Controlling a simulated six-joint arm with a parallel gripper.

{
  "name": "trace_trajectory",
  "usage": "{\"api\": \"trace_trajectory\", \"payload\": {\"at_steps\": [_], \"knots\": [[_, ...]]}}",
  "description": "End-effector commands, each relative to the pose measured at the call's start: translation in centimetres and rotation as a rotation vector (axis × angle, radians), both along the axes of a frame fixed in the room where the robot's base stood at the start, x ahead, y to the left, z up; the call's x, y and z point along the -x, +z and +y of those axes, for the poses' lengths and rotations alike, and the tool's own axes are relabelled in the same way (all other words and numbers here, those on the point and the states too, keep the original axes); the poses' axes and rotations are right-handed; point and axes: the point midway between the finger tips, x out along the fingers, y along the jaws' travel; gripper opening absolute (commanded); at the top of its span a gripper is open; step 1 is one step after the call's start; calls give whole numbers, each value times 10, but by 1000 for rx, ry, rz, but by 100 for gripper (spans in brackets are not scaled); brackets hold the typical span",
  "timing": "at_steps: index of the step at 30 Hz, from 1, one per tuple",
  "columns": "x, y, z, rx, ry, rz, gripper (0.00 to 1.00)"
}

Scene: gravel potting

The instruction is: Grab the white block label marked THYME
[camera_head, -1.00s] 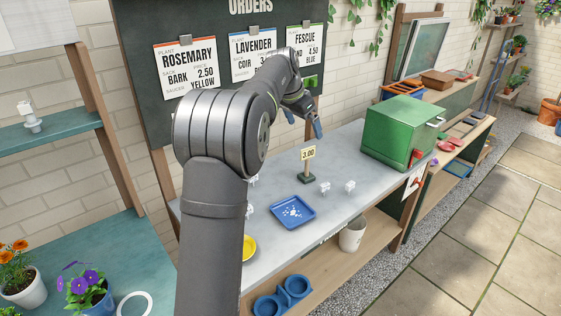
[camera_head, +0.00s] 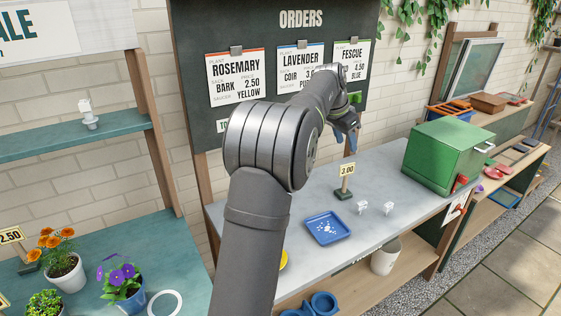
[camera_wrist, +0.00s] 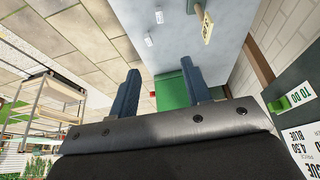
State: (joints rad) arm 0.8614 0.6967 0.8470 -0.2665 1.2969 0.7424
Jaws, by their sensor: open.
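Two small white blocks, one (camera_head: 362,207) and another (camera_head: 388,208), stand on the grey bench right of a blue tray. They also show in the wrist view, one (camera_wrist: 159,17) at the top and one (camera_wrist: 148,41) below it. A third white block-like piece (camera_head: 87,110) stands on the teal shelf at left. I cannot read any lettering on them, so I cannot tell which is THYME. My gripper (camera_head: 347,143) is open and empty, raised above the bench near the order board. Its spread fingers (camera_wrist: 161,80) show in the wrist view.
The blue tray (camera_head: 327,240) with white bits lies on the bench. A 3.00 price sign (camera_head: 347,170) stands behind the blocks. A green box (camera_head: 446,155) takes up the bench's right end. Potted flowers (camera_head: 66,272) stand at lower left.

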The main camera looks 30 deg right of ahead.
Motion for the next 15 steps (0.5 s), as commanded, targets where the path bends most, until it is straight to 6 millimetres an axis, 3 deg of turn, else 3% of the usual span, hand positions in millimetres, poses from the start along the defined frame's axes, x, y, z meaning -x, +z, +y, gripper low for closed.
{"api": "trace_trajectory", "payload": {"at_steps": [8, 11, 15], "knots": [[0, -3, -1, -1, -3, 1, 44], [-1, -26, -12, -5, -18, 4, 44], [-2, -80, -38, -8, -57, 6, 44]]}}
